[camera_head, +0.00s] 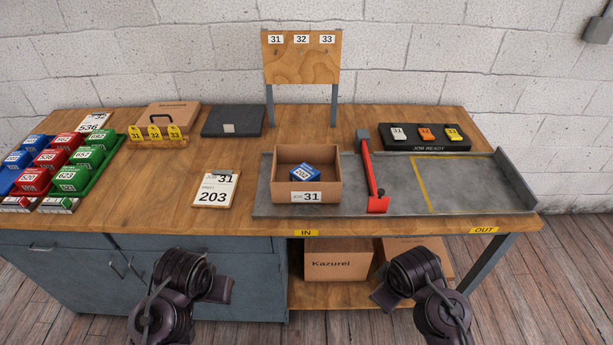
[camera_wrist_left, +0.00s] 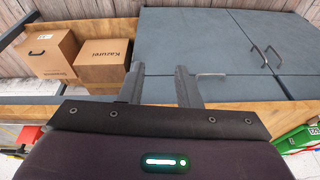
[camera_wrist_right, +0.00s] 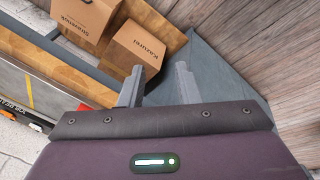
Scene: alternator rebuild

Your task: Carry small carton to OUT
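An open brown carton (camera_head: 292,189) with the label JOB 31 stands upright on the left part of the grey metal tray (camera_head: 400,195). A small blue box (camera_head: 304,173) marked 203 lies inside it. The OUT label (camera_head: 484,230) is on the bench's front edge at right, below a yellow-outlined area (camera_head: 465,182) of the tray. My left gripper (camera_wrist_left: 160,84) is open and empty in front of the bench. My right gripper (camera_wrist_right: 158,82) is open and empty, in front of the bench further right. Neither touches the carton.
A red bar (camera_head: 371,170) lies across the tray between carton and outlined area. A black JOB READY holder (camera_head: 425,138) stands behind the tray. A card marked 203 (camera_head: 215,190) lies left of it. Colored bins (camera_head: 70,160) fill the left end. A Kazurei box (camera_head: 338,263) sits below.

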